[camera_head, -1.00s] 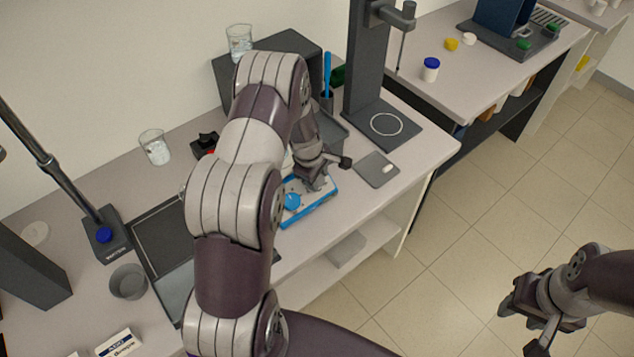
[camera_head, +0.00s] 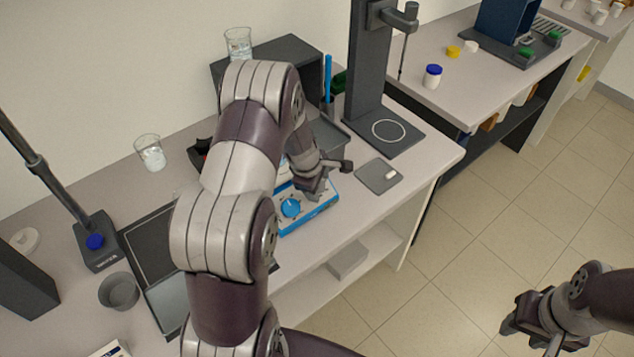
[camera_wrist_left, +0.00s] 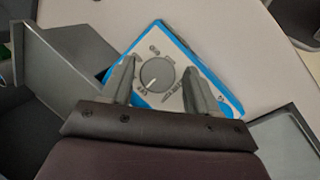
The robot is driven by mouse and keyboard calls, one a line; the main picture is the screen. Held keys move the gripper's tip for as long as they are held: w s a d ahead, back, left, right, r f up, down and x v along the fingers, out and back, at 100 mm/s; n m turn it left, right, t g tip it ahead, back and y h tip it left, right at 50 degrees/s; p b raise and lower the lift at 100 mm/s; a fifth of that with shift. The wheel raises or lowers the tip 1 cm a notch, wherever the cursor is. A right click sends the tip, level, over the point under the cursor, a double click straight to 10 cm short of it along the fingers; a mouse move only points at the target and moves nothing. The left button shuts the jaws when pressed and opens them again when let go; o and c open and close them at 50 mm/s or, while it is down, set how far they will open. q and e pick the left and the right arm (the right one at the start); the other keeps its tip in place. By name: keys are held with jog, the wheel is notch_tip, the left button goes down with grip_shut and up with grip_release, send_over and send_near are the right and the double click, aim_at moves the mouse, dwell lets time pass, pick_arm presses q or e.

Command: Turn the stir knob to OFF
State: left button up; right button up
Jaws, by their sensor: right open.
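The blue-and-white stirrer unit (camera_head: 312,212) sits on the bench, with a blue knob (camera_head: 290,207) on its near left part. In the left wrist view, a round grey knob (camera_wrist_left: 156,74) with a white pointer mark sits on its white panel, ringed by small printed labels. The pointer faces down and slightly left, towards a label that looks like OFF. My left gripper (camera_head: 318,184) is over the unit. In the wrist view its fingers (camera_wrist_left: 158,88) are apart on either side of the grey knob; contact is not visible. My right gripper (camera_head: 522,328) is open and empty, above the floor.
A dark shelf box (camera_head: 285,62) is behind.

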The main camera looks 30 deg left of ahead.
pick_arm(q)
jog(key=shift+w, duration=0.1)
jog(key=shift+r, duration=0.25)
jog(key=v, duration=1.2)
jog(key=shift+r, duration=0.15)
